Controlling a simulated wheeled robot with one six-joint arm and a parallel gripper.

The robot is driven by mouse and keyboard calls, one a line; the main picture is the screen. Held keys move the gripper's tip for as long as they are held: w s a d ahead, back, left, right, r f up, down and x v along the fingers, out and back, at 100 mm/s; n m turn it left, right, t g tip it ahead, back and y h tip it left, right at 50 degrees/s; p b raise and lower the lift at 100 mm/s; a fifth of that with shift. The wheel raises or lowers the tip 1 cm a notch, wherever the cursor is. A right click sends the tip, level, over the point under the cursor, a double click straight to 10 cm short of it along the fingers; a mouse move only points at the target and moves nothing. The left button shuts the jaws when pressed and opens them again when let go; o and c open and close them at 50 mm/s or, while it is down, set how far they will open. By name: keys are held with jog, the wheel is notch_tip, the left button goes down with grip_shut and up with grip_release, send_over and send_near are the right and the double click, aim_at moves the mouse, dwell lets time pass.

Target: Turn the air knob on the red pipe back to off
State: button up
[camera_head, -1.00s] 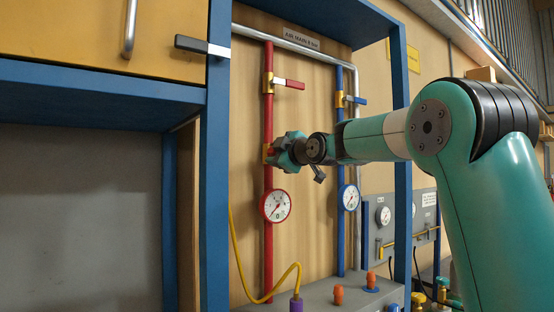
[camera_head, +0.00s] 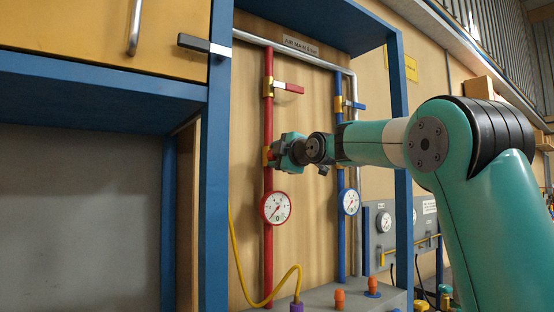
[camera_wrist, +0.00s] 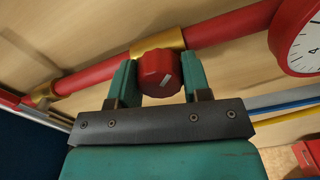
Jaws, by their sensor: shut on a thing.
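The red pipe (camera_head: 268,240) runs upright on the wooden panel. It crosses the wrist view diagonally (camera_wrist: 215,28). My gripper (camera_wrist: 160,77) is shut on the knob, one green finger on each side. In the head view my gripper (camera_head: 289,152) hides the knob. The red-rimmed gauge (camera_head: 275,207) is on the pipe below it.
A red lever valve (camera_head: 288,88) is above on the same pipe. The blue pipe (camera_head: 340,230) with its gauge (camera_head: 348,200) stands to the right, behind my arm. A blue frame post (camera_head: 216,200) is close on the left. A yellow hose (camera_head: 262,302) curves below.

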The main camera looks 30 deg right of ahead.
jog(key=shift+f+n+b, duration=0.2)
jog(key=shift+n+b, duration=0.4)
jog(key=shift+b, duration=0.15)
jog(key=shift+r+n+b, duration=0.15)
jog(key=shift+n+b, duration=0.45)
jog(key=shift+n, duration=0.4)
jog(key=shift+n+b, duration=0.75)
jog(key=shift+n, duration=0.05)
jog(key=shift+n+b, duration=0.35)
jog(key=shift+n, duration=0.45)
